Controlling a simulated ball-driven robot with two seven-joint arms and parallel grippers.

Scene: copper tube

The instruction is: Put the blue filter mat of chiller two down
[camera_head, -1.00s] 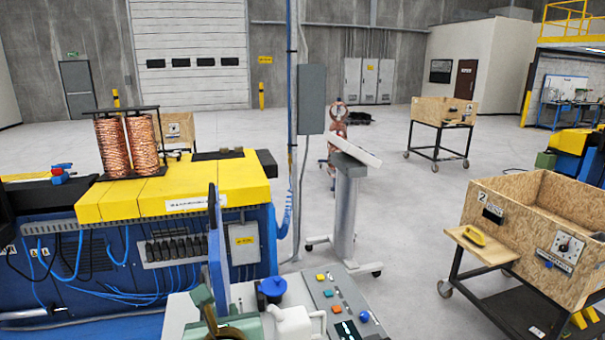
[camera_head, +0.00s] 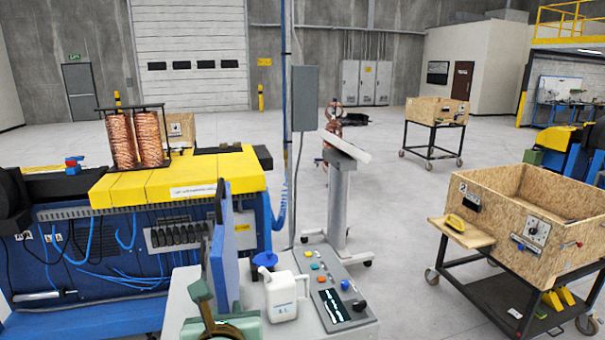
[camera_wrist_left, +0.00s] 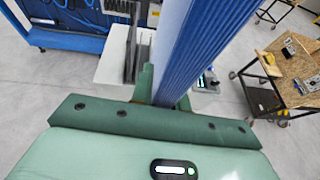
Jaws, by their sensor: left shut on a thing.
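The blue filter mat (camera_head: 224,262) stands upright, seen nearly edge-on in the head view, in front of the left part of a pale grey cabinet (camera_head: 180,305). In the left wrist view the mat (camera_wrist_left: 200,50) is a tall, ribbed blue slab rising from between green fingers. My left gripper (camera_head: 222,318) is shut on its lower part; the fingers also show in the wrist view (camera_wrist_left: 163,92). Whether the mat touches the cabinet cannot be told. No marking identifies the cabinet as chiller two. My right gripper is out of view.
A yellow-topped blue machine (camera_head: 150,185) stands behind left. A wooden crate (camera_head: 505,235) on a cart is right. Open floor (camera_head: 400,240) lies between.

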